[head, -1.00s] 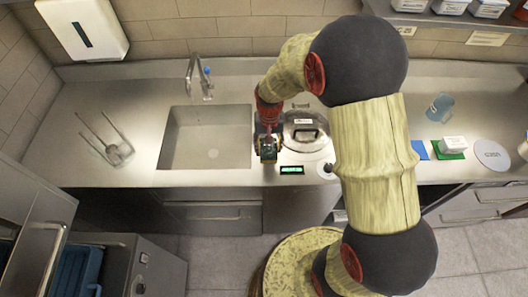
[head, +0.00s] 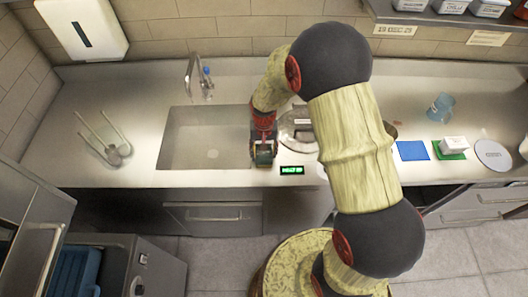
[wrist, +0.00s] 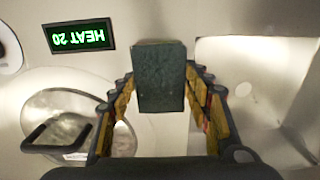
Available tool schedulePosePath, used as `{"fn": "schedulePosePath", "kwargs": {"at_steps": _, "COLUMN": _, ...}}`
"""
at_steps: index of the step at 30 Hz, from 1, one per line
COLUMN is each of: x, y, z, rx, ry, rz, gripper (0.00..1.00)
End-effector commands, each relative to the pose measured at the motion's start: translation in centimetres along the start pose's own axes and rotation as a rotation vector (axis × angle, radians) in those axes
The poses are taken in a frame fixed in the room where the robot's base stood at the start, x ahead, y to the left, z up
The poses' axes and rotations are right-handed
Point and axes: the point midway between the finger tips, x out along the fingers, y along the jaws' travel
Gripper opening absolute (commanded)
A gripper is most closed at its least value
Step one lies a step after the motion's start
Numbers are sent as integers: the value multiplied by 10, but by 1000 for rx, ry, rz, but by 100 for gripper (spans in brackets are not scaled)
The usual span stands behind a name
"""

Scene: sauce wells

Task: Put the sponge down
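A dark green sponge (wrist: 161,78) sits between the fingertips of my gripper (wrist: 160,72) in the wrist view. The fingers close in on its two sides and appear to hold it; a slight gap on the left side cannot be ruled out. In the head view my gripper (head: 264,148) is over the strip of counter between the sink and the round lid, with the sponge (head: 264,157) small at its end. Whether the sponge's underside touches the counter cannot be told.
The sink (head: 205,140) lies left of my gripper. The handled metal lid (head: 296,128) is close on the right, partly behind my arm. A green-lit display (head: 292,170) reading HEAT 20 is at the counter's front. A blue mat (head: 412,151) and white block (head: 454,143) stand farther right.

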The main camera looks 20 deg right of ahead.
Motion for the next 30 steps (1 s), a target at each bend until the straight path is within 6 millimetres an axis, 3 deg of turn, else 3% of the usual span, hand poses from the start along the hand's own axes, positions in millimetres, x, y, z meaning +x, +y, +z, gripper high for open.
{"fn": "schedulePosePath", "kwargs": {"at_steps": 9, "x": 0, "y": 0, "z": 0, "rx": 0, "ry": 0, "rz": 0, "gripper": 66}}
{"fn": "schedulePosePath", "kwargs": {"at_steps": 20, "x": -5, "y": 0, "z": 0, "rx": 0, "ry": 0, "rz": 0, "gripper": 66}}
{"fn": "schedulePosePath", "kwargs": {"at_steps": 25, "x": -27, "y": 0, "z": -1, "rx": 0, "ry": 3, "rz": -1, "gripper": 66}}
{"fn": "schedulePosePath", "kwargs": {"at_steps": 30, "x": -63, "y": 0, "z": -1, "rx": 0, "ry": 4, "rz": -1, "gripper": 66}}
